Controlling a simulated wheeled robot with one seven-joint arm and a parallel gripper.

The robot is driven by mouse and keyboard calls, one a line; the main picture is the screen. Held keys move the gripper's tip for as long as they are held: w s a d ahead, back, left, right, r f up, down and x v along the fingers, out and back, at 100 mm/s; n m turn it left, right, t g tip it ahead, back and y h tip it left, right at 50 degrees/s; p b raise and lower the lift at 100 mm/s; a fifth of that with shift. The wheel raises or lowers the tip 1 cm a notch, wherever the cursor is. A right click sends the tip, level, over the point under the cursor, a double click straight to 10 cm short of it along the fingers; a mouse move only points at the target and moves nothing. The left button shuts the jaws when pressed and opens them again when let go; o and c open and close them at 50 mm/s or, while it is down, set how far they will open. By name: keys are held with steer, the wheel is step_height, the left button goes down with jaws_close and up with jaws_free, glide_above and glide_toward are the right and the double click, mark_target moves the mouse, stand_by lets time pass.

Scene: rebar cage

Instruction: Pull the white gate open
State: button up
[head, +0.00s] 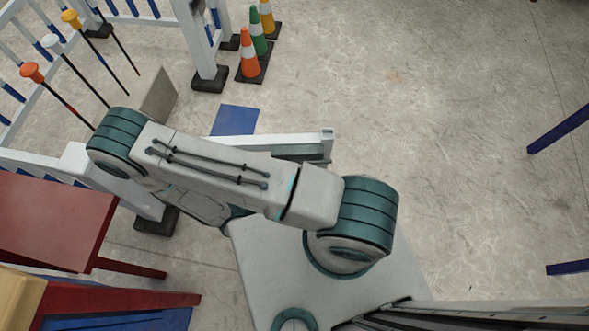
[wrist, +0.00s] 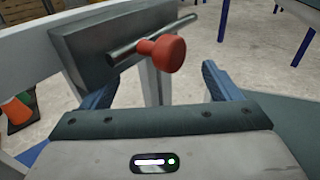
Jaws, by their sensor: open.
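The white gate (head: 285,139) shows in the head view as a white rail running behind my arm, with a grey-green plate (head: 303,153) near its right end. In the wrist view the white rail (wrist: 28,50) carries a dark grey plate (wrist: 85,38) with a metal bar handle (wrist: 124,52) and a red knob (wrist: 166,53). My gripper (wrist: 160,72) is open, its two blue fingers on either side of the knob in the picture. I cannot tell whether the knob lies between them in depth. My arm hides the gripper in the head view.
A white fence (head: 20,75) and several ball-topped poles (head: 70,48) are at the left. A red table (head: 45,215) stands at lower left. Blue legs (head: 560,128) show at right. The floor at upper right is clear.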

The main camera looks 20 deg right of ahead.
steer(key=shift+o, duration=0.6)
steer(key=r, duration=0.1)
steer(key=d, duration=0.1)
steer(key=r+h, duration=0.1)
steer(key=shift+s+d+r+m, duration=0.15)
steer(key=shift+d+r+m, duration=0.1)
steer(key=shift+r+m, duration=0.15)
steer(key=shift+a+f+y, duration=0.3)
steer(key=shift+f+y, duration=0.1)
steer(key=shift+f, duration=0.4)
steer(key=shift+c, duration=0.9)
steer(key=shift+a+n, duration=0.3)
steer(key=shift+a, duration=0.2)
steer(key=c, duration=0.6)
steer(key=shift+s+a+f, duration=0.1)
steer(key=shift+a, duration=0.2)
steer(key=shift+c, duration=0.3)
steer(key=b+v, duration=0.2)
steer(key=v, duration=1.3)
steer(key=shift+f+y+b, duration=0.3)
steer(key=shift+f+b, duration=0.05)
steer(key=shift+f, duration=0.05)
steer(key=shift+f, duration=0.1)
